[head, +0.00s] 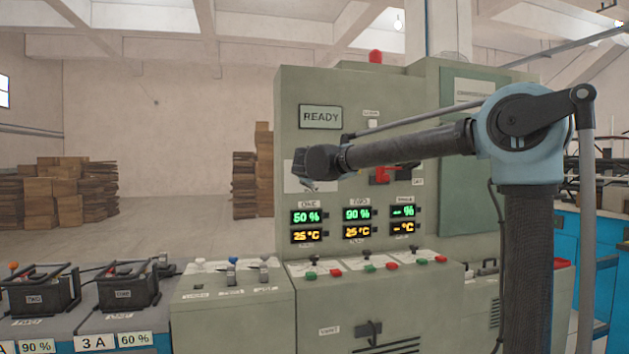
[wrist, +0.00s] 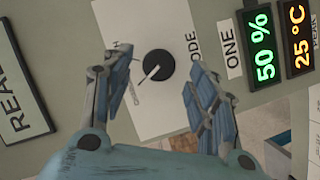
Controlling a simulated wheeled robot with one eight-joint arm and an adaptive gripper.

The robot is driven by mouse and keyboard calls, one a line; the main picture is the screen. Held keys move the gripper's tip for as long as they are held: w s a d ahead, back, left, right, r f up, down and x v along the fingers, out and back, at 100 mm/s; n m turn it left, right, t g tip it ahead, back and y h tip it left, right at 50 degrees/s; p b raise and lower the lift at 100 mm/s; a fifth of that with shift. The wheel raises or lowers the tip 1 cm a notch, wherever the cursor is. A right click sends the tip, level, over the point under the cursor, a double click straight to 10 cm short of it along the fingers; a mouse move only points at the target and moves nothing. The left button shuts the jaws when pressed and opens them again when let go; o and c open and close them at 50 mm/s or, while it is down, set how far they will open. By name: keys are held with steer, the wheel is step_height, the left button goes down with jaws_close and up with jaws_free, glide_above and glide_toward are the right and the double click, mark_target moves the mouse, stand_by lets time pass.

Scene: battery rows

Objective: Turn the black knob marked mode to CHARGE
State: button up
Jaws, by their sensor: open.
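The black mode knob (wrist: 158,65) is round and sits on a white plate (wrist: 120,22) on the grey-green panel. It shows in the wrist view, which is turned on its side. A pale pointer line on it points to the picture's lower left. Part of the word MODE shows beside it; the position labels are partly covered or too small to read. My gripper (wrist: 158,78) is open, one finger on each side of the knob, with no contact visible. In the head view my gripper (head: 307,182) is in front of the white plate (head: 290,168) and hides the knob.
A READY sign (head: 321,117) is above the plate. Lit displays (head: 306,217) are below it. A red switch (head: 382,175) is to the right, behind my arm. A lower console (head: 375,262) with small levers juts out beneath. Batteries (head: 122,286) stand at left.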

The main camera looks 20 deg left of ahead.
steer(key=v, duration=0.8)
steer(key=shift+s+f, duration=0.1)
steer(key=w+d+f+m+g+h, duration=0.1)
steer(key=d+f+m+h, duration=0.15)
steer(key=d, duration=0.55)
steer(key=d+f+m+g+h, duration=0.1)
steer(key=d+f, duration=0.3)
steer(key=d, duration=0.4)
steer(key=w+d+f+m+g+h, duration=0.1)
steer(key=d+f, duration=0.3)
steer(key=d, duration=0.3)
steer(key=s+d+f+m+g+h, duration=0.1)
steer(key=s+d+f, duration=0.15)
steer(key=d, duration=0.25)
steer(key=s+d+f+m+g, duration=0.1)
steer(key=s+d+f, duration=0.1)
steer(key=d+f, duration=0.3)
steer(key=s+d+f+m+g+h, duration=0.1)
steer(key=s+d+f+m+g, duration=0.15)
steer(key=d, duration=0.35)
steer(key=s+d+f+m+g, duration=0.2)
steer(key=s+d+f+g, duration=0.1)
steer(key=s+d+f, duration=0.75)
steer(key=s+f+m+g+y, duration=0.2)
steer(key=s+f+m+y, duration=0.1)
steer(key=s+f, duration=1.2)
steer(key=shift+d+m+g, duration=0.3)
steer(key=shift+g, duration=0.05)
